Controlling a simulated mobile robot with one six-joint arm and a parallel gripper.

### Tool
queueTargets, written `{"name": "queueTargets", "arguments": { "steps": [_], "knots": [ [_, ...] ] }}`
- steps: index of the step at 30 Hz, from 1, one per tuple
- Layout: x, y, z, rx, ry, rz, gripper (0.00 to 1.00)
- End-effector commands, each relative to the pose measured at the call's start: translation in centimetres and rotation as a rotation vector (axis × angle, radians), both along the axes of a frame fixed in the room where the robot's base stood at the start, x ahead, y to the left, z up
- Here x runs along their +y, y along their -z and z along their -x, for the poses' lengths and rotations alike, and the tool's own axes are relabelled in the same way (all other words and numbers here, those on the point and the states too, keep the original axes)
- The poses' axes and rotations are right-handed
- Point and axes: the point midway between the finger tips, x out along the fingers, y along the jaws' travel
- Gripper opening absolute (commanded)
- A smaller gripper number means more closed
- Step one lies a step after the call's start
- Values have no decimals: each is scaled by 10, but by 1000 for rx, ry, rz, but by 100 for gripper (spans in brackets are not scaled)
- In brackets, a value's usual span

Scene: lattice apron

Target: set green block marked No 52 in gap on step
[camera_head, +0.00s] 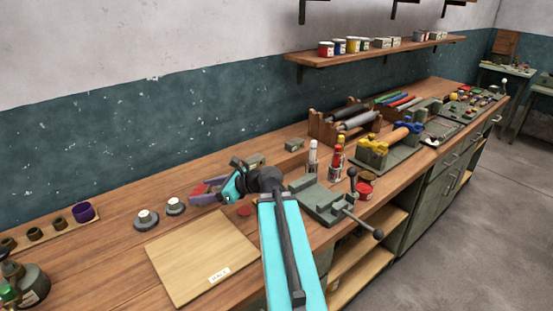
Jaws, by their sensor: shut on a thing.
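My gripper (208,193), at the end of my cyan arm, is over the bench behind the pale board. A small grey-green block (295,145) lies on the bench toward the wall, right of the gripper. Another grey-green piece (257,160) shows just behind my wrist, partly covered by it. No number can be read on either, so I cannot tell which is No 52. I cannot make out the step or its gap.
A pale board (201,262) with a white label lies in front of the gripper. Two round knobs (147,219) (175,206) stand to its left. A grey-green vise (325,200) and red and white bottles (335,165) stand to the right. A shelf (375,50) hangs above.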

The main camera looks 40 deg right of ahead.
Motion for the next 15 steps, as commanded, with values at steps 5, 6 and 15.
{"name": "queueTargets", "arguments": {
  "steps": [5, 6, 15],
  "knots": [
    [-58, -11, 16, -4, 125, 0, 14],
    [-70, -14, 20, -5, 151, -1, 14],
    [-160, -32, 59, -11, 354, -1, 14]
  ]
}}
